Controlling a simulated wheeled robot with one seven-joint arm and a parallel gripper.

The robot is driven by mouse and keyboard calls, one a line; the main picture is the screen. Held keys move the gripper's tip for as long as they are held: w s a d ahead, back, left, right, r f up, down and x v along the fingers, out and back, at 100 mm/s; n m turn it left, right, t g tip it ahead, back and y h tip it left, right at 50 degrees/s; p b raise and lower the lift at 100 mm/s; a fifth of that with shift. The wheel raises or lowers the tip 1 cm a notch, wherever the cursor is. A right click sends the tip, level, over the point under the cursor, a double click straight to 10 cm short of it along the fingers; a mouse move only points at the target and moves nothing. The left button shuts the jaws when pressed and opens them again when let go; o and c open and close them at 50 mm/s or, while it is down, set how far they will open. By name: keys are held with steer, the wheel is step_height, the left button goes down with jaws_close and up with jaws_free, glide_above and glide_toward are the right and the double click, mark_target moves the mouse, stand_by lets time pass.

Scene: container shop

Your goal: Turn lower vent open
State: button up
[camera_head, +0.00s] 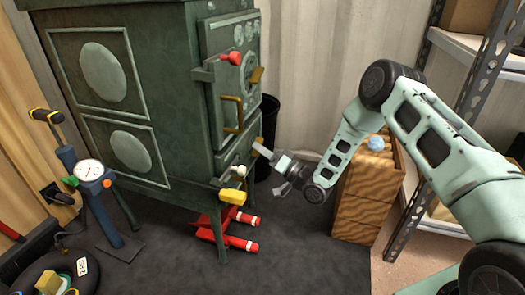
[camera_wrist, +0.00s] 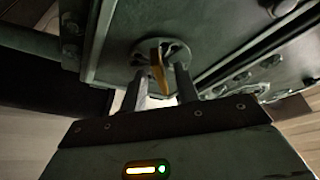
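The lower vent is a round, slotted dark disc (camera_wrist: 172,50) on the green stove, with a flat yellow handle (camera_wrist: 157,66) standing out from it, slightly tilted. In the head view a yellow piece (camera_head: 262,150) low on the stove's right side appears to be this handle. My gripper (camera_head: 268,157) is at that side of the stove. In the wrist view my gripper (camera_wrist: 161,84) is open, with one finger on each side of the handle. Gaps show beside the handle; I cannot tell whether either finger touches it.
The green stove (camera_head: 125,105) has a red knob (camera_head: 231,58), a yellow door handle (camera_head: 232,113) and an upper yellow handle (camera_head: 256,75). A dark bin (camera_head: 266,125) stands behind. A wooden crate (camera_head: 360,205) and metal shelf (camera_head: 470,95) are right. Red cylinders (camera_head: 235,242) lie below.

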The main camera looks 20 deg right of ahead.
steer(key=p+v, duration=0.6)
steer(key=v, duration=1.1)
steer(key=shift+d, duration=0.15)
steer(key=shift+s, duration=0.15)
